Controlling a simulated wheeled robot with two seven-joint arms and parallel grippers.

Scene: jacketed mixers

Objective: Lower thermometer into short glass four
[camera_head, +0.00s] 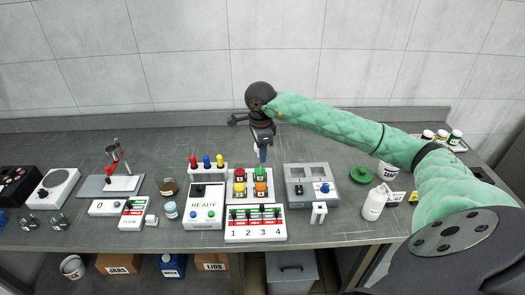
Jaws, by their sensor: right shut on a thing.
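My right gripper (262,143) is shut on the thermometer, pointing down over the back of the bench. A short blue piece (263,155) shows below the fingers; it appears to be the held thermometer, and the rest is hidden. Its lower end is above and close to the green-topped item in a white rack (250,198). The rack has red, green, yellow and orange tops. A panel (256,223) numbered 1 to 4 is in front of it. Which item is short glass four, I cannot tell. My left gripper is not in view.
A READY box (205,206) and a rack with red, yellow and blue tops (207,165) stand left of the panel. A grey device (312,183) stands right. A white bottle (374,204) and green disc (361,175) are farther right. The wall is behind.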

